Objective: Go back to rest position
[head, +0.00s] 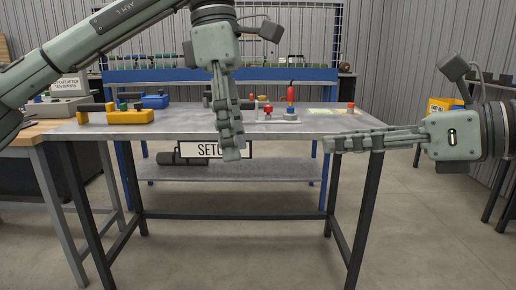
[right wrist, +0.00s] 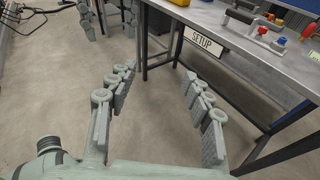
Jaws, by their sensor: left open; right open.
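My left gripper (head: 232,150) hangs fingers down in front of the metal table (head: 180,122) in the head view. It is open and holds nothing that I can see; its fingers overlap from this side. My right gripper (head: 328,144) points left at the right front corner of the table. In the right wrist view its two fingers (right wrist: 158,90) stand wide apart with bare floor between them, so it is open and empty.
A "SETUP" sign (head: 196,149) hangs at the table's front edge. A yellow block (head: 130,117), a red-handled clamp (head: 291,95) and other small tools lie on top. A wooden bench (head: 22,133) stands at left. The front floor (head: 240,255) is clear.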

